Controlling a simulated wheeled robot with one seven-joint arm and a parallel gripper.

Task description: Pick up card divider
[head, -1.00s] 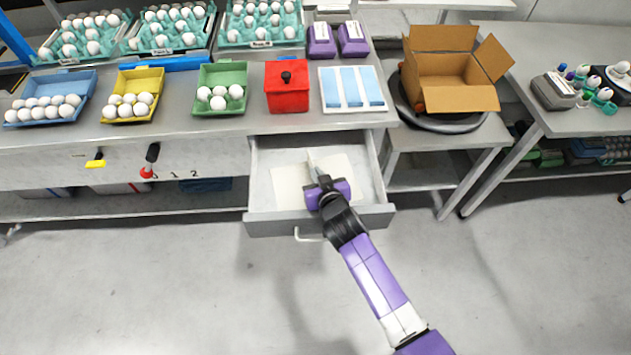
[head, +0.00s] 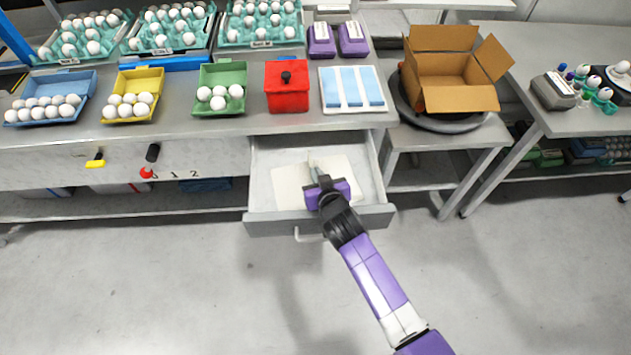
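A flat cream card (head: 290,187), which looks like the card divider, lies in the open grey drawer (head: 258,222) below the bench. My gripper (head: 316,168) points down into the drawer over the middle of the card. Its purple body hides part of the card. A small pale upright piece shows at its tip; I cannot tell whether this is a finger or a raised bit of card. Whether the fingers are apart or closed is too small to see, and the card still looks flat.
On the bench above the drawer are a red lidded box (head: 287,92), a white tray with blue strips (head: 352,109) and green (head: 219,109), yellow (head: 156,78) and blue (head: 88,80) egg trays. A cardboard box (head: 460,97) stands to the right.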

